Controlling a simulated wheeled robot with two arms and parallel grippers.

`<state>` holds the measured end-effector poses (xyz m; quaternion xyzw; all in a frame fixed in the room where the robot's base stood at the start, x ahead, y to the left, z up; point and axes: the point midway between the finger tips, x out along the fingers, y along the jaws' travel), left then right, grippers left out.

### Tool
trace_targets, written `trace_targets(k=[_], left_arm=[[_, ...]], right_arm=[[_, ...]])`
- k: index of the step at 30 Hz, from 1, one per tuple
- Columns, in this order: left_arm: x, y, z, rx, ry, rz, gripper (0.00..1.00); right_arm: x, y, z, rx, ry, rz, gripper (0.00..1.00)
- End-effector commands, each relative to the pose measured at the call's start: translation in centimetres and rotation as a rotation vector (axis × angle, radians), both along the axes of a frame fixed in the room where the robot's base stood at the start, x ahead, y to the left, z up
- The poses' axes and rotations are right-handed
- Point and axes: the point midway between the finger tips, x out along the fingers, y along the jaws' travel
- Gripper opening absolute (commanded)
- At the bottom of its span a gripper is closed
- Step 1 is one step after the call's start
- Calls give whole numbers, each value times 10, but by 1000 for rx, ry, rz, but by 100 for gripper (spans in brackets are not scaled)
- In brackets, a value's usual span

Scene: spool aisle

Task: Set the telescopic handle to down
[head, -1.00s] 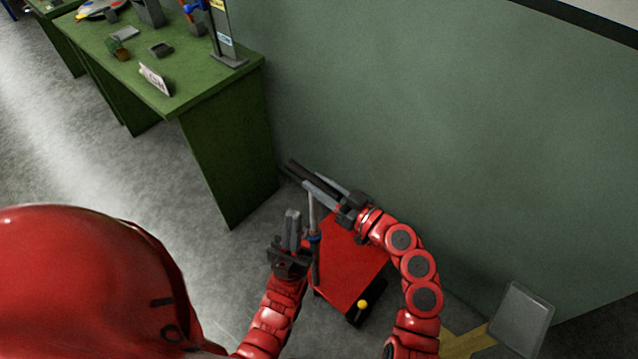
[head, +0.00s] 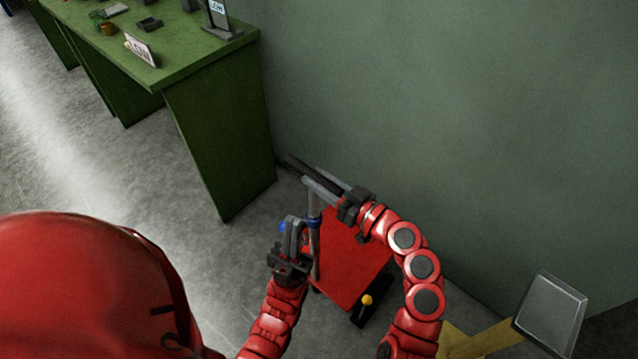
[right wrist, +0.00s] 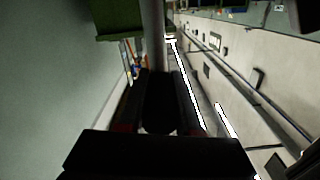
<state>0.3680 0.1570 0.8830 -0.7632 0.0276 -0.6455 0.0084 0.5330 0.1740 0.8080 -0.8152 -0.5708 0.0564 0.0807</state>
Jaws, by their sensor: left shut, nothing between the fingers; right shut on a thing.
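A red case (head: 350,265) stands on the floor by the wall. A grey upright post (head: 314,240) of its telescopic handle stands at its left side, with a blue collar (head: 313,219). My right gripper (head: 318,182) is shut at the top of the post, on the handle's dark grip; its fingers hide much of the grip. In the right wrist view a dark rounded piece (right wrist: 160,110) sits between the fingers, with a grey bar (right wrist: 153,40) beyond. My left gripper (head: 293,228) is shut and empty, just left of the post. A blue piece (head: 283,227) shows beside its fingers.
A green table (head: 215,65) with small objects and a sign stands at the upper left. The green wall (head: 430,120) is close behind the case. A yellow floor marking (head: 470,342) lies at lower right. Grey floor (head: 110,170) is open at left.

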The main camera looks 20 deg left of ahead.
Motion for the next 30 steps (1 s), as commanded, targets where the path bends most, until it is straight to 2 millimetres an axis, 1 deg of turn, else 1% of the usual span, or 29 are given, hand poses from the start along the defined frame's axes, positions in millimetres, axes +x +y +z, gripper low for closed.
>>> trace_targets(k=[1,3,6,9,12,18,29,30], left_arm=[[0,0,-25,0,0,0,0],[0,0,-40,0,0,0,0],[0,0,-59,0,0,0,0],[0,0,-74,0,0,0,0],[0,0,-84,0,0,0,0],[0,0,-93,0,0,0,0],[0,0,-93,0,0,0,0],[0,0,-93,0,0,0,0]], right_arm=[[1,-1,-23,1,-1,-2,0],[1,-1,-35,0,-1,-2,0],[1,-1,-51,-1,-1,-2,0],[0,-1,-63,-1,-1,-1,0],[0,-1,-72,-2,0,-1,0],[0,-1,-79,-2,0,-1,0],[0,0,-81,-7,5,0,0],[0,0,-82,-8,5,1,37]])
